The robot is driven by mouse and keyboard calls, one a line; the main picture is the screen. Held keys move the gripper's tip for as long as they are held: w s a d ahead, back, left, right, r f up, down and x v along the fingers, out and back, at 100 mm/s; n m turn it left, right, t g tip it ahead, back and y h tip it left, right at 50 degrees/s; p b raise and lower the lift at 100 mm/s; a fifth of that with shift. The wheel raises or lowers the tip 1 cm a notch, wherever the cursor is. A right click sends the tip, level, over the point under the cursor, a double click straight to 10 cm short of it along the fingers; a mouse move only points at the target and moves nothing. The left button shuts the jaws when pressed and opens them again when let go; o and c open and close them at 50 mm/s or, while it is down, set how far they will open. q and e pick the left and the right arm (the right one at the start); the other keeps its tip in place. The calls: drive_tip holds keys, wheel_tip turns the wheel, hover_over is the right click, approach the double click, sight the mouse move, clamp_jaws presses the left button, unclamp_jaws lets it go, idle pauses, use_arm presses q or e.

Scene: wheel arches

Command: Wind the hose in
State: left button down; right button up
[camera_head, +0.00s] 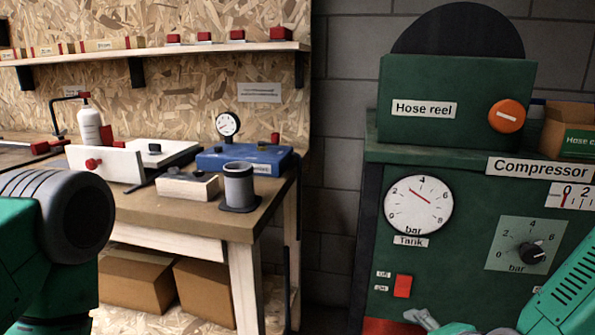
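The hose reel (455,78) is a green box labelled "Hose reel" on top of the green compressor cabinet (375,250). A dark round disc (458,30) rises behind it. An orange round knob (507,116) with a pale line, slightly tilted, is on its front at the right. No hose can be made out. My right arm comes in at the lower right; a grey part of what looks like my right gripper (440,322) shows at the bottom edge, below the reel and touching nothing I can see. Its fingers are mostly cut off. My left arm is at the left edge, its gripper out of view.
The cabinet front has a tank gauge (418,205), a black dial (532,252) and a red switch (402,286). A cardboard box (570,130) stands right of the reel. A workbench (215,222) with a grey cup (239,186) and other items is at left.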

drive_tip(key=s+d+f+n+g+p, duration=0.25)
drive_tip(key=s+f+n, duration=0.25)
drive_tip(key=s, duration=0.3)
drive_tip(key=s+d+f+n+g+h+p, duration=0.1)
drive_tip(key=s+d+f+n+g, duration=0.15)
drive_tip(key=s+f+n, duration=0.45)
drive_tip(key=s+d+f+n+g+p, duration=0.1)
drive_tip(key=s+f+n+g, duration=0.2)
drive_tip(key=s, duration=0.7)
drive_tip(key=m+t+h+p, duration=0.1)
drive_tip(key=t+h+p, duration=0.4)
drive_tip(key=t+p, duration=1.3)
approach(510, 118)
drive_tip(key=shift+g+y, duration=0.3)
drive_tip(key=shift+g, duration=0.6)
drive_tip(key=p+x, duration=0.1)
drive_tip(key=x, duration=0.2)
drive_tip(key=r+p+x, duration=0.1)
drive_tip(key=x, duration=0.3)
drive_tip(key=p+x, duration=0.2)
drive_tip(key=x, duration=0.2)
drive_tip(key=shift+r, duration=0.35)
drive_tip(key=shift+m, duration=0.3)
drive_tip(key=c, duration=1.2)
